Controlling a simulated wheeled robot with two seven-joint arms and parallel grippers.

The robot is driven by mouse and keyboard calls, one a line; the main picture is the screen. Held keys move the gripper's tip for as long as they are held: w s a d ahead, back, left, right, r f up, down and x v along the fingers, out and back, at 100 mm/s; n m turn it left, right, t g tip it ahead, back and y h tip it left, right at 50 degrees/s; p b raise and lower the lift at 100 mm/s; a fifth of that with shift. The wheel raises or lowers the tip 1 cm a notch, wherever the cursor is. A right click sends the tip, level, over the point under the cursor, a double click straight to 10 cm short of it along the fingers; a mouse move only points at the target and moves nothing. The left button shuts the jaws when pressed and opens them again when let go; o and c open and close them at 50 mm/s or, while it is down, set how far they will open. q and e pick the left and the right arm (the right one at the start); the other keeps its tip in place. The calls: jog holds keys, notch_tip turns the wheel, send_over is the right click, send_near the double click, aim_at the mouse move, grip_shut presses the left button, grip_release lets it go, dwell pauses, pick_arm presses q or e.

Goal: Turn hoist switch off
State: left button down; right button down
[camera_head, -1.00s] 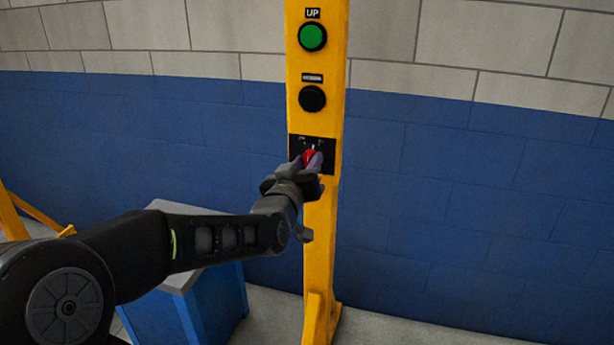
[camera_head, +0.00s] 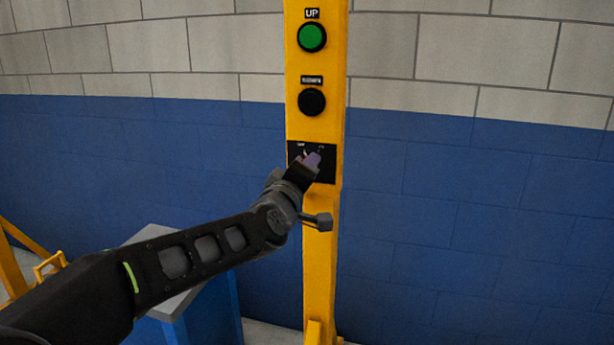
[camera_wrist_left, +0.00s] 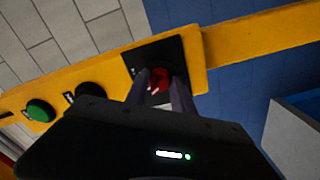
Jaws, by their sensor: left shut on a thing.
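The hoist switch is a red knob (camera_wrist_left: 158,79) on a black plate (camera_head: 327,165), low on a yellow post (camera_head: 318,245). In the head view the plate is partly covered by my gripper and the knob is mostly hidden. My left gripper (camera_head: 311,160) reaches the plate from below left. In the wrist view, my left gripper (camera_wrist_left: 161,88) has one finger on each side of the red knob and is shut on it. The knob's exact setting cannot be read. My right gripper is not in view.
Above the switch on the post are a black button (camera_head: 312,101) and a green UP button (camera_head: 312,37). A blue box with a grey top (camera_head: 150,236) stands at lower left. Yellow framework (camera_head: 12,262) is at the far left. The wall is behind.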

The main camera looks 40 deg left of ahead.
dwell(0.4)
pick_arm(q)
jog(key=c, duration=1.1)
grip_release()
jog(key=shift+o, duration=0.2)
jog(key=shift+s, duration=0.1)
jog(key=v, duration=0.7)
jog(key=shift+s, duration=0.3)
jog(key=shift+d, duration=0.1)
